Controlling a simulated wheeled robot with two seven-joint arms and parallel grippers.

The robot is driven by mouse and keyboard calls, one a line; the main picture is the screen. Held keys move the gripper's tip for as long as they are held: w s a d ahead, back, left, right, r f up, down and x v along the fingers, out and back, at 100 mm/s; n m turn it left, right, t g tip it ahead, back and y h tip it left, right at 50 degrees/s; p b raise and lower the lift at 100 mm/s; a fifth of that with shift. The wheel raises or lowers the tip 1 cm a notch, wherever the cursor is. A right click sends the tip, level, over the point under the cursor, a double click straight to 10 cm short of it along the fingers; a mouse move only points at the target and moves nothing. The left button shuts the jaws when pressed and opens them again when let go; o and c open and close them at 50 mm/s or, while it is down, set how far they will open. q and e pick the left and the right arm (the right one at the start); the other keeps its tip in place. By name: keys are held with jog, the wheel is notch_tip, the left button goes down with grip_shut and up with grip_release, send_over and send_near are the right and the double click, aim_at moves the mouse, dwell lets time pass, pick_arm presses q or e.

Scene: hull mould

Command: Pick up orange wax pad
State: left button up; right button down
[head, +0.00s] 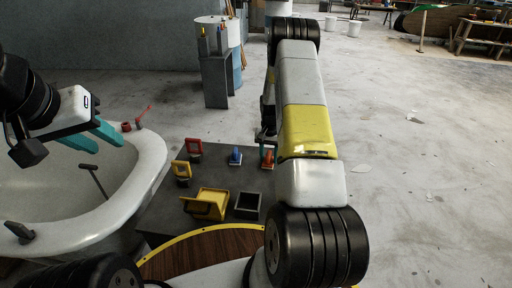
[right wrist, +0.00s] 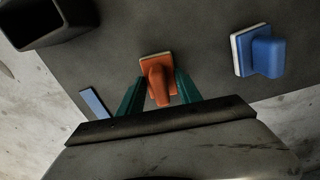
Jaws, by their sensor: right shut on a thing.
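The orange wax pad (right wrist: 152,64) has a pale base and an orange handle. In the right wrist view it is between the two green fingers of my right gripper (right wrist: 159,84), which is shut on its handle. In the head view the orange pad (head: 267,160) shows at the right edge of the dark table, partly hidden by my right arm. Whether it touches the table I cannot tell. My left gripper (head: 97,137) is over the white hull mould (head: 152,160) with its teal fingers apart and empty.
A blue pad (right wrist: 264,52) stands beside the orange one, also in the head view (head: 236,157). The dark table (head: 213,158) also holds a dark open box (head: 247,205), a yellow box (head: 212,199), and red and yellow tools (head: 194,147). Open floor lies to the right.

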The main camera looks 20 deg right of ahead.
aim_at(269, 153)
notch_tip(269, 153, up, 10)
jog(key=shift+r, duration=0.1)
jog(key=c, duration=1.4)
grip_release()
jog(key=shift+c, duration=0.2)
jog(key=c, duration=0.6)
jog(key=shift+o, duration=0.2)
